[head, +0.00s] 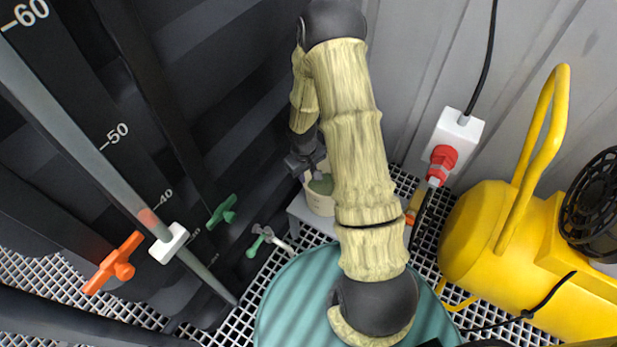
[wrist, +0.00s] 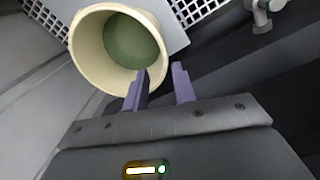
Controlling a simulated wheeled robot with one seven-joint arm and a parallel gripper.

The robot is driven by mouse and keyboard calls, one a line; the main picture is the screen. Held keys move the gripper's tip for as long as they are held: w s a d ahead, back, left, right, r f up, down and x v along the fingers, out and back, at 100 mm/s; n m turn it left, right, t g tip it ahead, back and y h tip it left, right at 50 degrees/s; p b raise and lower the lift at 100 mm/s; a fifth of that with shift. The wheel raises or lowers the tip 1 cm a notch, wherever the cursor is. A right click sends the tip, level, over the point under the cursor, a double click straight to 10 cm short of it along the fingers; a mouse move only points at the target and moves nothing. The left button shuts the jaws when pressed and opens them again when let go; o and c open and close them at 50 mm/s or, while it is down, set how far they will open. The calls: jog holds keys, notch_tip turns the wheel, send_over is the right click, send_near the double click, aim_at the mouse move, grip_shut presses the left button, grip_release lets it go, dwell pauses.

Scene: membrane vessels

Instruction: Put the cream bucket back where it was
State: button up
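The cream bucket (head: 318,204) stands on a small grey platform, partly hidden behind my arm in the head view. In the wrist view the bucket (wrist: 88,48) shows from above, with dull green contents at its bottom. My gripper (head: 304,163) is at the bucket's upper left rim in the head view. In the wrist view my gripper (wrist: 160,72) has its two fingers apart. The left finger overlaps the bucket's opening and the right finger is outside the rim. A gap shows between the fingers, and I cannot tell whether either touches the wall.
The grey platform (head: 300,212) stands on a grated floor. A teal round lid (head: 290,300) is in front, a yellow machine (head: 490,235) at right, and a white socket box (head: 453,137) on the wall. Green-handled (head: 223,210) and orange-handled valves (head: 114,264) are at left.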

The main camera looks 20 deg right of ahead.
jog(key=shift+a+r, duration=0.1)
jog(key=shift+r, duration=0.7)
jog(key=s+a+r+m, duration=0.1)
jog(key=s+r, duration=0.3)
jog(key=r, duration=0.3)
jog(key=s+a+r+m+t, duration=0.1)
jog(key=s+r, duration=0.3)
jog(key=r, duration=0.4)
jog(key=s+a+r+m+t+y, duration=0.1)
jog(key=s+a+r, duration=0.1)
jog(key=s+r, duration=0.3)
jog(key=v, duration=0.2)
jog(key=shift+w+a+r, duration=0.15)
jog(key=shift+r, duration=0.15)
jog(key=w+p+v, duration=0.3)
jog(key=p+v, duration=1.2)
jog(key=w+r+p+v, duration=0.1)
jog(key=w+p+v, duration=0.2)
jog(key=p+v, duration=1.1)
jog(key=shift+r+p, duration=0.55)
jog(key=shift+p, duration=0.25)
